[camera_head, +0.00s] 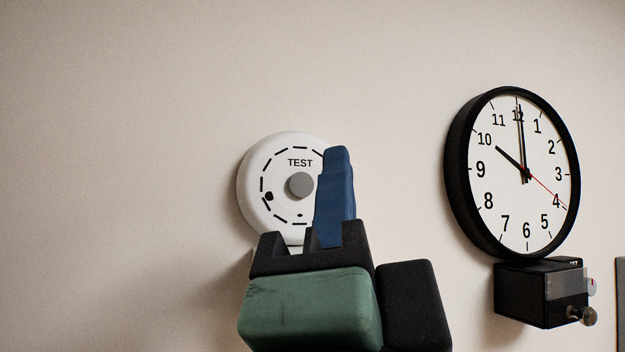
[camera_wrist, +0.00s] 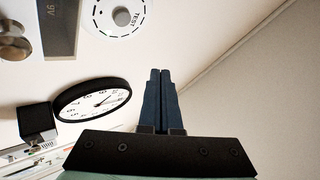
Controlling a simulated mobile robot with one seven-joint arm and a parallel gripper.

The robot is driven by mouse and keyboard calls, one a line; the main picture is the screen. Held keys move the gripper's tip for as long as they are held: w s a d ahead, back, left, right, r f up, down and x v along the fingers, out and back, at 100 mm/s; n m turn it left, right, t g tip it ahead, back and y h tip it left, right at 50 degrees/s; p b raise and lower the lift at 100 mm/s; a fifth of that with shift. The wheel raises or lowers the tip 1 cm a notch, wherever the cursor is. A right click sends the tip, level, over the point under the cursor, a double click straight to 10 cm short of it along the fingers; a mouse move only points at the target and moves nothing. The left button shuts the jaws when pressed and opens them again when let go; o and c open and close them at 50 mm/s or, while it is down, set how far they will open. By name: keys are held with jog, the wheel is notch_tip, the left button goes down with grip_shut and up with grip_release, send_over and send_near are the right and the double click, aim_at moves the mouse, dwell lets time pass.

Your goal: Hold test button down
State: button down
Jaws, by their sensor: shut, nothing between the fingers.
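A round white detector (camera_head: 262,215) is fixed to the wall, with the word TEST above a grey round button (camera_head: 301,185) at its middle. My gripper (camera_head: 336,152) has blue fingers that are shut and empty. In the head view it stands in front of the detector's right side, just right of the button, and hides part of the rim. In the wrist view the detector (camera_wrist: 104,24) and its button (camera_wrist: 122,17) are at the top, left of and apart from my gripper (camera_wrist: 160,72). I see no contact with the button.
A black-rimmed wall clock (camera_head: 525,205) hangs to the right, also in the wrist view (camera_wrist: 92,99). Below it is a black box (camera_head: 520,295) with a round knob (camera_head: 587,316). The wall left of the detector is bare. Part of a dark panel labelled 9V (camera_wrist: 60,30) shows in the wrist view.

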aim_at(306, 192)
jog(key=shift+w+a, duration=0.4)
jog(key=shift+w, duration=1)
jog(key=shift+w+a, duration=0.4)
jog(key=shift+w, duration=1)
jog(key=shift+w+a, duration=0.4)
jog(key=shift+w, duration=1)
jog(key=shift+w+a+b, duration=0.15)
jog(key=shift+w+b, duration=0.15)
jog(key=shift+w, duration=0.1)
jog(key=shift+w+a, duration=0.1)
jog(key=shift+w, duration=0.25)
jog(key=shift+s, duration=0.15)
dwell(0.6)
jog(key=shift+s+d, duration=0.25)
jog(key=shift+s, duration=0.35)
